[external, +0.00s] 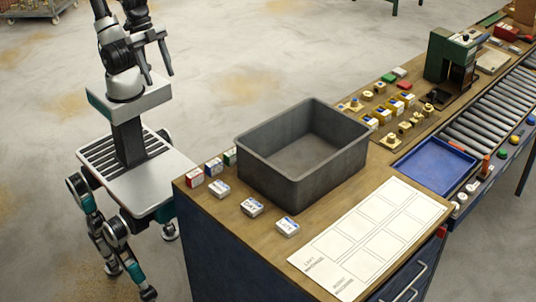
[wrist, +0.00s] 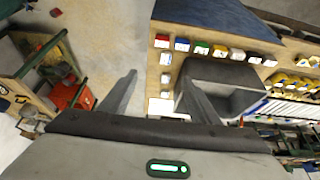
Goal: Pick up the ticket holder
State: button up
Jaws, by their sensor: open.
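I cannot pick out the ticket holder with certainty in either view. Small label-faced blocks stand on the bench's near left end: a red and white one (external: 194,176), a blue and white one (external: 213,167) and a green one (external: 230,157). White blocks with printed tops lie in front of them, among them a left one (external: 219,188), a middle one (external: 251,207) and a right one (external: 286,226). My gripper (external: 157,73) is open and empty, raised left of the bench and apart from everything. Its spread fingers also show in the wrist view (wrist: 158,80).
A deep grey bin (external: 345,160) stands on the bench beside the blocks. A white grid sheet (external: 335,250), a blue tray (external: 408,168) and a roller conveyor (external: 480,115) lie to the right. Brass parts and a green machine (external: 440,55) stand behind.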

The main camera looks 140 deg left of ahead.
jog(key=w+f+g+b, duration=0.3)
jog(key=w+f, duration=0.5)
jog(key=g+b, duration=0.2)
send_over(194, 173)
notch_tip(194, 173, down, 21)
jog(key=shift+f, duration=2.9)
jog(key=c, duration=0.9)
